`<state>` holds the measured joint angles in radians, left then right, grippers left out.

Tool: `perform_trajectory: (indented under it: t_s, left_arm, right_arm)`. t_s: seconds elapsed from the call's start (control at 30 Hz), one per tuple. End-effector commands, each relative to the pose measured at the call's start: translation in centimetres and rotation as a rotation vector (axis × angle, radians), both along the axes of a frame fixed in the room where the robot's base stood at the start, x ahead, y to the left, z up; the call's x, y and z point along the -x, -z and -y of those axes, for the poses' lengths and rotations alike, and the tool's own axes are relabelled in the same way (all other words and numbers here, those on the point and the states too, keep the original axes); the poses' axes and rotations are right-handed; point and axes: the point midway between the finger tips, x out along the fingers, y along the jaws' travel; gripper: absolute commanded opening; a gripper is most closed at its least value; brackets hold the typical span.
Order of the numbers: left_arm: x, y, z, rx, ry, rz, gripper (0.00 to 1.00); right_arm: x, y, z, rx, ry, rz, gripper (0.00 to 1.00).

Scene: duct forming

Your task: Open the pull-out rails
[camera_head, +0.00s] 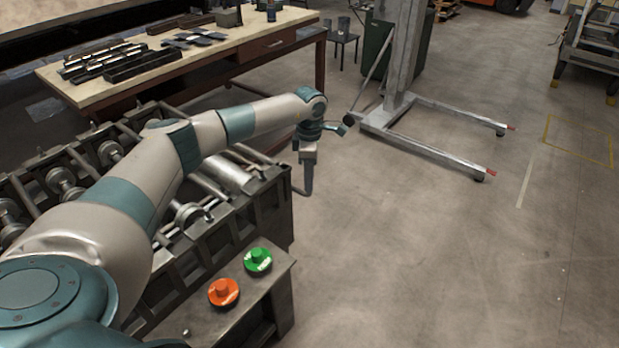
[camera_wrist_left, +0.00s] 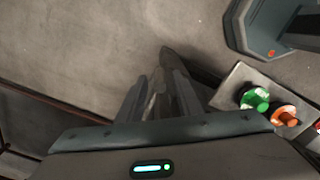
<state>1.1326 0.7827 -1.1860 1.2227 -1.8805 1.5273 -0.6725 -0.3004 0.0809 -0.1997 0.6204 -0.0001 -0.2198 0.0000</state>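The rail machine (camera_head: 225,215) is a dark metal frame with rollers and bars at the left of the head view. A grey curved bar (camera_head: 307,182) stands off its far right end. My left gripper (camera_head: 308,152) points down at the top of this bar. In the left wrist view, the two fingers (camera_wrist_left: 159,95) stand apart, with the dark bar (camera_wrist_left: 165,58) between or just beyond them. I cannot tell whether they touch it. My left arm hides part of the machine. My right gripper is out of view.
A green button (camera_head: 258,261) and an orange button (camera_head: 223,292) sit on the machine's near shelf. A wooden table (camera_head: 225,60) with dark metal parts stands behind. A grey lifting stand (camera_head: 405,110) is beyond the gripper.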

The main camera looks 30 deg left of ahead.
Motion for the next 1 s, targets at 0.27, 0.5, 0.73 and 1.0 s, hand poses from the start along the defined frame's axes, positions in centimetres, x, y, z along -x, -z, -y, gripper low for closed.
perform_trajectory:
  t_s: [0.27, 0.5, 0.73, 1.0]
  left_arm:
    - [0.0, 1.9, 0.1, 0.000, 0.000, -0.001, 0.33]
    - [0.0, 2.1, 0.0, 0.001, 0.001, 0.000, 0.33]
    - [0.0, 2.0, 0.0, 0.000, 0.000, 0.000, 0.00]
    - [-0.1, 2.1, 0.1, 0.001, 0.000, 0.000, 0.00]
  right_arm:
    - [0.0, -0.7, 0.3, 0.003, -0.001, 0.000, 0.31]
    - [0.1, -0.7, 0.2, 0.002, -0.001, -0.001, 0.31]
    - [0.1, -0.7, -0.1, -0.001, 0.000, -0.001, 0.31]
    - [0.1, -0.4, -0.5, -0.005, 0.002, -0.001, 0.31]
